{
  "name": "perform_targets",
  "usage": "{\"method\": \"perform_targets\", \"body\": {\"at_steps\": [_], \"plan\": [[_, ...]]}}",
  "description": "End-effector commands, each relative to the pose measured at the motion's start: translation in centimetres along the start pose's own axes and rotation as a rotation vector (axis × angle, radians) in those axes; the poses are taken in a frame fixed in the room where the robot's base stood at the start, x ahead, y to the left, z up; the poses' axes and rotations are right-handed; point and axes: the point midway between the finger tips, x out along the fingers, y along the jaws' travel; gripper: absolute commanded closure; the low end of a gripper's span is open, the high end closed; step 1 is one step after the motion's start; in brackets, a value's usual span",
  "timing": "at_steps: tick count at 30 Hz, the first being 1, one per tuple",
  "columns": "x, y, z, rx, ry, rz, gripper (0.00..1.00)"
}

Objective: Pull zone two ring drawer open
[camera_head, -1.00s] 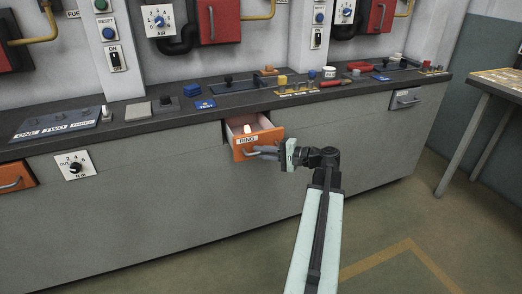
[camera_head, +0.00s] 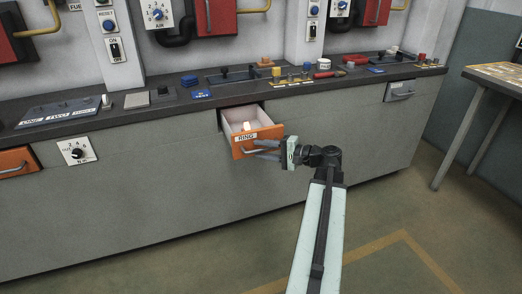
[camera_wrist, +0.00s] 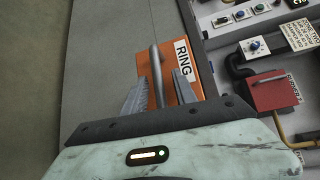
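The orange drawer labelled RING (camera_head: 243,149) is pulled out of the grey counter front. Its inside shows, with a small pale object (camera_head: 246,126) in it. My gripper (camera_head: 267,149) is at the drawer's front, at its right side. In the wrist view, my gripper (camera_wrist: 158,88) is open, with one finger on each side of the grey bar handle (camera_wrist: 157,70). Gaps show between the handle and both fingers. The orange drawer front with its RING label (camera_wrist: 183,60) lies just beyond the fingertips.
Another orange drawer (camera_head: 14,162) is at the far left, near a dial plate (camera_head: 76,151). A grey drawer (camera_head: 400,91) is at the right. The dark countertop (camera_head: 140,112) holds several switches and small items. A table (camera_head: 492,83) stands at the far right. The floor before the counter is clear.

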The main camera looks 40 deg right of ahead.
Motion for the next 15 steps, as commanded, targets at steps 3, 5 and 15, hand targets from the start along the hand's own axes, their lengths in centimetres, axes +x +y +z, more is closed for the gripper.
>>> {"method": "perform_targets", "body": {"at_steps": [3,5,15], "plan": [[0.1,0.0,0.1,0.000,-0.003,0.001,0.66],[0.0,0.0,0.1,0.000,-0.004,0.001,0.66],[-5.8,-0.1,0.1,0.000,-0.001,0.000,0.66]]}}
